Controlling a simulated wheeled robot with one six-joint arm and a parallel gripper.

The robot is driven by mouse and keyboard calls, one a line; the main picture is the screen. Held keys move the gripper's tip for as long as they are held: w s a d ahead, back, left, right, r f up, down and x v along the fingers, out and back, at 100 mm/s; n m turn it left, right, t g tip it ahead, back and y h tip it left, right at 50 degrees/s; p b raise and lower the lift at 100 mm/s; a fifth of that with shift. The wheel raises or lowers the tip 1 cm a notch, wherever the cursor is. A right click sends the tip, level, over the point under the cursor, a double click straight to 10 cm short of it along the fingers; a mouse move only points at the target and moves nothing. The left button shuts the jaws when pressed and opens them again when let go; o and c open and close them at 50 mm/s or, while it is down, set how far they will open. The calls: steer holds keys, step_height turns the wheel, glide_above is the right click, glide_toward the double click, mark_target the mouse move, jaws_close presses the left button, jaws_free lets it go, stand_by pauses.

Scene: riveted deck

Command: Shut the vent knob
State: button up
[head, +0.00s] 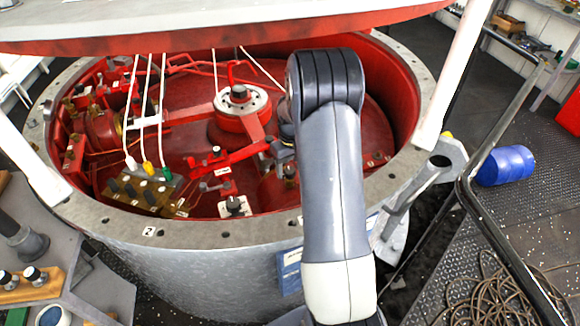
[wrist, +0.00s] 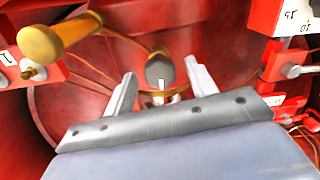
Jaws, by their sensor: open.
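In the wrist view a dark grey knob (wrist: 160,68) with a white mark shows between and beyond my fingertips, above a brass-coloured ring. No label names it, so I cannot tell for sure that it is the vent knob. My gripper (wrist: 161,88) is open, with its two pale fingers apart and no visible grip on anything. In the head view my arm reaches into the red drum and hides most of the gripper. A black knob on a pale plate (head: 234,206) sits near the drum's front wall; I cannot tell whether it is the same knob.
The red drum has a grey riveted rim (head: 220,236) and a raised lid (head: 220,25) overhead. A brass handle (wrist: 60,38) stands at the upper left of the wrist view. Red blocks (wrist: 290,65) are on the right. A terminal block (head: 145,192) with cables sits front left.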

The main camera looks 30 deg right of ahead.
steer(key=shift+c, duration=0.4)
steer(key=c, duration=0.9)
steer(key=shift+m, duration=0.3)
steer(key=m+b, duration=0.1)
steer(key=m, duration=0.2)
steer(key=shift+m, duration=0.3)
steer(key=m, duration=0.4)
steer(key=shift+m+b, duration=0.3)
steer(key=shift+b, duration=0.05)
steer(key=m, duration=0.4)
steer(key=shift+s, duration=0.1)
steer(key=shift+m+t+b, duration=0.3)
steer(key=shift+m+b, duration=0.1)
steer(key=shift+m, duration=2.1)
